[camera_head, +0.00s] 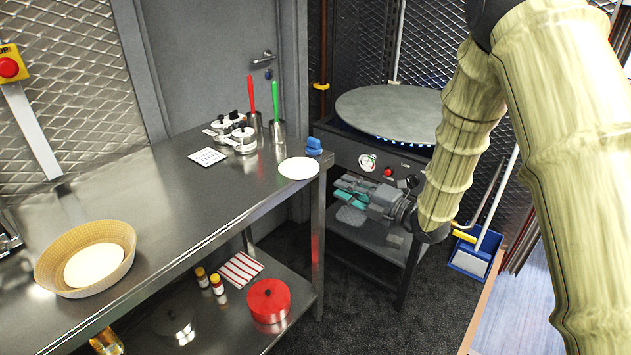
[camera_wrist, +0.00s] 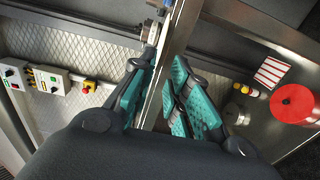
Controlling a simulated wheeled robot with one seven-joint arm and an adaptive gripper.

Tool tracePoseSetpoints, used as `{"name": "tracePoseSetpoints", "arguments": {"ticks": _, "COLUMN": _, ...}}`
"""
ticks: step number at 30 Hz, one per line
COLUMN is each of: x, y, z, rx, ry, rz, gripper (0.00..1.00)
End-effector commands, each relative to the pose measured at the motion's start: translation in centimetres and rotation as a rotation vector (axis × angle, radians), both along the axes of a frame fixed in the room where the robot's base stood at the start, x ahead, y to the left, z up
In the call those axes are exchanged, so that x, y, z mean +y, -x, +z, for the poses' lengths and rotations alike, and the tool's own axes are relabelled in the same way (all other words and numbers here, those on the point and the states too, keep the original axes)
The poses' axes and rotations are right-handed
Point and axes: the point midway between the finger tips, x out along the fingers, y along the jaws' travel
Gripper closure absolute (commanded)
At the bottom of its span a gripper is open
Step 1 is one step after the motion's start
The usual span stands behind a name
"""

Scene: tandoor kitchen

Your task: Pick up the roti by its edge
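A flat white round roti (camera_head: 299,168) lies on the steel table near its right end in the head view. Another pale disc (camera_head: 95,265) lies in a woven basket (camera_head: 48,264) at the left. My gripper (camera_head: 345,199) is in front of the stove, to the right of the table end and lower in the picture than the roti. Its teal-padded fingers are apart with nothing between them.
A round griddle (camera_head: 390,112) with blue flames under it stands behind my gripper. A blue object (camera_head: 314,146), a white card (camera_head: 208,156), metal pots (camera_head: 240,140) and utensil cups (camera_head: 277,129) are near the roti. A red pot (camera_head: 268,300) is on the lower shelf.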

Motion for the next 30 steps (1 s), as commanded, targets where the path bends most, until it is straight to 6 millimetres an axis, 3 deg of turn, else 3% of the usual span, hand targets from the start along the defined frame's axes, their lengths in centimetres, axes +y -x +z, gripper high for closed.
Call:
{"name": "tracePoseSetpoints", "arguments": {"ticks": 21, "x": 6.0, "y": -4.4, "z": -0.2, "rx": -0.001, "ry": 0.001, "rz": -0.001, "gripper": 0.83}}
{"name": "tracePoseSetpoints", "arguments": {"ticks": 30, "x": 7.6, "y": -5.6, "z": 0.0, "rx": 0.000, "ry": 0.000, "rz": -0.002, "gripper": 0.83}}
